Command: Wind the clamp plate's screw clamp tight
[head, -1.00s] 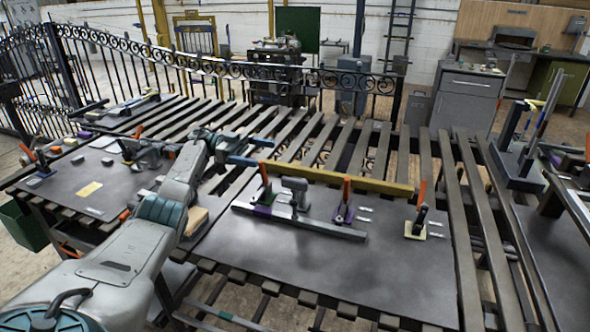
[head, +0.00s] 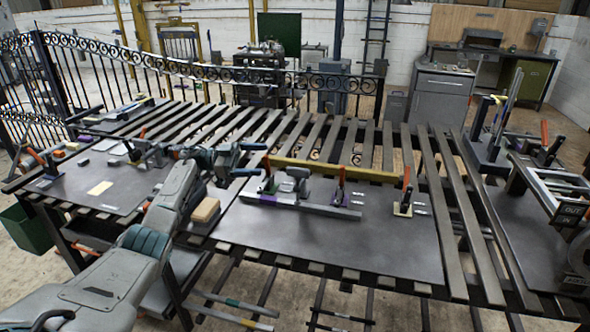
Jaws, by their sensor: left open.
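A dark plate (head: 330,238) lies on the slatted table in the middle of the head view. It carries a long grey bar (head: 310,209), a yellow bar (head: 335,170) behind it, and upright clamps with orange handles: one at the left (head: 266,178), a purple one (head: 340,191) and a cream-based one (head: 404,198). A grey clamp-like device (head: 298,179) stands behind the grey bar; I cannot tell whether it is the screw clamp. My left gripper (head: 258,159) is open and empty, just left of the left clamp, its blue-tipped fingers apart. My right gripper is out of view.
A tan block (head: 205,210) lies near my left arm.

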